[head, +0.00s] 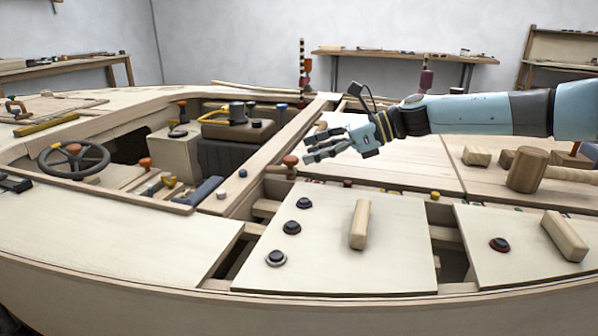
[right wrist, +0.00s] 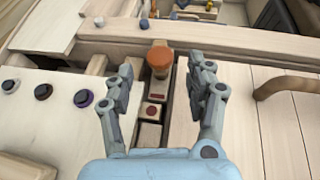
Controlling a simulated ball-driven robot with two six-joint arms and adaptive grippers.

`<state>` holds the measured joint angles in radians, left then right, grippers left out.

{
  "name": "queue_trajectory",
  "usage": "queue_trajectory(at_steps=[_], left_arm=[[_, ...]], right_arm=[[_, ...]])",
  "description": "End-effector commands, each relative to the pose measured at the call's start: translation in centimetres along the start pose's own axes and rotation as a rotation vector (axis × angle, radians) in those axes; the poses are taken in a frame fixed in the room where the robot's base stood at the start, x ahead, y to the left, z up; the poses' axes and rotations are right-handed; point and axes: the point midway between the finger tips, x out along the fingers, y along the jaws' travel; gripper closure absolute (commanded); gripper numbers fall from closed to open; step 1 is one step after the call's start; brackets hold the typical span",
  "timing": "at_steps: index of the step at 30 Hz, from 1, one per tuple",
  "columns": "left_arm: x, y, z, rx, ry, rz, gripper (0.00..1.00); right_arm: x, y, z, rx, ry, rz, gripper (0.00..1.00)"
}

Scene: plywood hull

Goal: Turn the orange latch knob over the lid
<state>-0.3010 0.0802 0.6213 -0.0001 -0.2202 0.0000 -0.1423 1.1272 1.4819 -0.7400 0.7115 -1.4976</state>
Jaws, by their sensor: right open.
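The orange latch knob (head: 290,160) stands upright on a small wooden block beside the cockpit's near corner. In the right wrist view the knob (right wrist: 159,57) shows just beyond the fingertips, centred between them. My right gripper (head: 309,147) is open and empty, its fingers pointing left just above and right of the knob; it also shows in the right wrist view (right wrist: 160,78). It appears apart from the knob. Pale lid-like panels lie on both sides of the slot by the knob: one with a wooden bar handle (head: 400,250), another under my right arm (head: 360,165). My left gripper is out of view.
Dark round knobs (head: 292,227) sit on the near panel. A wooden mallet (head: 526,170) lies at the right. The cockpit holds a steering wheel (head: 73,160) and a seat (head: 238,130). A raised wooden rail (right wrist: 215,38) runs behind the knob.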

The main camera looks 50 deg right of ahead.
Motion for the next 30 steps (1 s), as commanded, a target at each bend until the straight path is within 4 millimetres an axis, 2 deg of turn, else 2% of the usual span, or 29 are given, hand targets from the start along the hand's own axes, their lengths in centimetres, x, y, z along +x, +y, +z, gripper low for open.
queue_trajectory(at_steps=[1,7,18,30], left_arm=[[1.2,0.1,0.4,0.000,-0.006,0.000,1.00],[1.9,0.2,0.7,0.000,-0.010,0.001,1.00],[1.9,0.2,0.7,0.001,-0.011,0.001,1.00],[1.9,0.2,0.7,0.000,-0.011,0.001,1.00]], right_arm=[[1.2,0.0,-0.4,0.000,-0.005,0.000,0.45],[3.1,0.0,-0.1,-0.001,-0.003,0.000,0.45],[3.6,0.0,0.1,0.000,0.000,-0.001,0.45],[3.5,0.0,0.1,0.000,0.000,-0.001,0.97]])
